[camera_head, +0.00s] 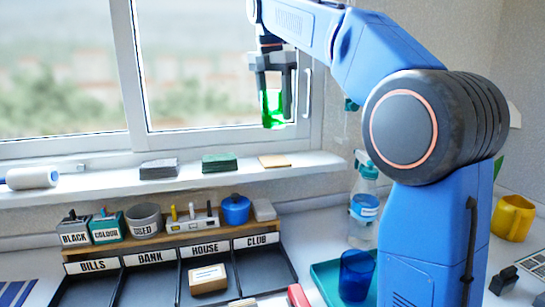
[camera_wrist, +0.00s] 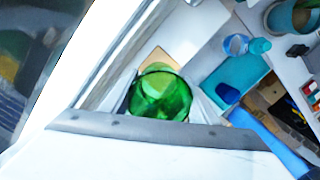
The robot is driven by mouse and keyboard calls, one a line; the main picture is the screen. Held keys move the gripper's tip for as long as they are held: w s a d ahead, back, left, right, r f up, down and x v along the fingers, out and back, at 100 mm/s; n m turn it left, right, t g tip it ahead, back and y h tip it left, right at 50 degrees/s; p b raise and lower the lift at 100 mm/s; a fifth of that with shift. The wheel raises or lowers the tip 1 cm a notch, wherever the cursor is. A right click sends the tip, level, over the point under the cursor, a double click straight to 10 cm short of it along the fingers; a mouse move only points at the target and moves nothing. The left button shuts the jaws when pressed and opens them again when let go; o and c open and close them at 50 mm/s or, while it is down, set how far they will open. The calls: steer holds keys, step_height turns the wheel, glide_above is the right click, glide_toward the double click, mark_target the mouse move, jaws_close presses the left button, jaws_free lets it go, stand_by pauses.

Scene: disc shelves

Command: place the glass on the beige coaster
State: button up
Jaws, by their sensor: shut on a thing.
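My gripper (camera_head: 275,108) is shut on a green glass (camera_head: 272,104) and holds it in the air in front of the window. In the head view the fingers hide part of the glass. In the wrist view the green glass (camera_wrist: 160,95) appears round, seen from above. The beige coaster (camera_head: 274,161) lies flat on the windowsill, bare on top, below the glass in the head view. In the wrist view the beige coaster (camera_wrist: 163,60) shows partly behind the glass, which covers much of it.
On the windowsill (camera_head: 110,183), a green coaster stack (camera_head: 219,162) and a grey one (camera_head: 158,168) lie left of the beige coaster. A white roller (camera_head: 31,178) lies farther left. A spray bottle (camera_head: 364,208) and a blue glass (camera_head: 356,275) stand lower right. The window frame (camera_head: 130,65) is close behind.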

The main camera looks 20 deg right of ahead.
steer(key=shift+d+f, duration=0.1)
steer(key=shift+f, duration=4.75)
steer(key=o, duration=1.3)
steer(key=shift+f, duration=0.1)
steer(key=shift+o, duration=0.2)
steer(key=r, duration=0.8)
steer(key=a+r, duration=0.1)
steer(key=r, duration=0.3)
steer(key=shift+s+a, duration=0.1)
steer(key=shift+s, duration=0.25)
steer(key=shift+s, duration=0.1)
